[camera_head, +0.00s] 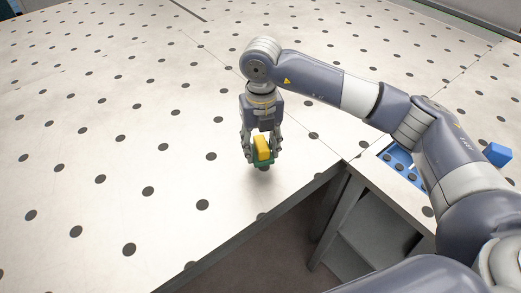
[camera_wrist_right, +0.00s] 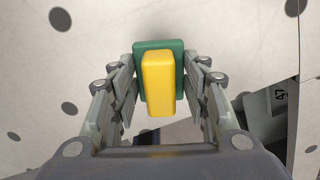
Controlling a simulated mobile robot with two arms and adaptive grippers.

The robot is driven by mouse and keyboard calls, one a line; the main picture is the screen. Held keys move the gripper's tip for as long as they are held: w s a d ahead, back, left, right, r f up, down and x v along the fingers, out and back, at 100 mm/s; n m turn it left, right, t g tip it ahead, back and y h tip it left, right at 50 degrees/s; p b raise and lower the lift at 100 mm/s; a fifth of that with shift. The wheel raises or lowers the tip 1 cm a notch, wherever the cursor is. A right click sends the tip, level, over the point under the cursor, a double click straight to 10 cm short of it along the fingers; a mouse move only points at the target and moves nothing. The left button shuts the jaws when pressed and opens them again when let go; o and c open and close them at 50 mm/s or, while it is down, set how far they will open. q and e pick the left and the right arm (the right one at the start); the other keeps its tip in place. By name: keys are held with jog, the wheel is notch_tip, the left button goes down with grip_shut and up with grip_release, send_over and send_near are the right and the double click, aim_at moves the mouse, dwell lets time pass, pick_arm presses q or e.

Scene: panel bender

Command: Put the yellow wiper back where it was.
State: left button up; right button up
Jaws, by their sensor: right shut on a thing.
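The yellow wiper (camera_head: 263,147) has a yellow block handle on a green base. My right gripper (camera_head: 262,153) points down and is shut on the wiper, over the table close to its front edge. In the right wrist view the yellow handle (camera_wrist_right: 158,82) lies between the two fingers, with the green base (camera_wrist_right: 144,56) below it. I cannot tell whether the base touches the table. My left gripper is not in view.
The large pale table (camera_head: 100,120) with dark round spots is clear around the gripper. Its front edge runs diagonally below the wiper, with a dark gap beyond. A blue tray (camera_head: 391,156) with dark round items and a blue block (camera_head: 497,154) are at the right, partly behind my right arm.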

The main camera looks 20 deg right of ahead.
aim_at(260, 155)
jog(key=shift+w+f+p, duration=0.1)
jog(key=shift+f+p, duration=0.8)
jog(key=shift+f, duration=0.85)
jog(key=shift+f, duration=0.1)
jog(key=shift+f+b, duration=0.2)
jog(key=shift+b, duration=0.15)
jog(key=o, duration=1)
jog(key=shift+r, duration=0.1)
jog(key=shift+o, duration=0.2)
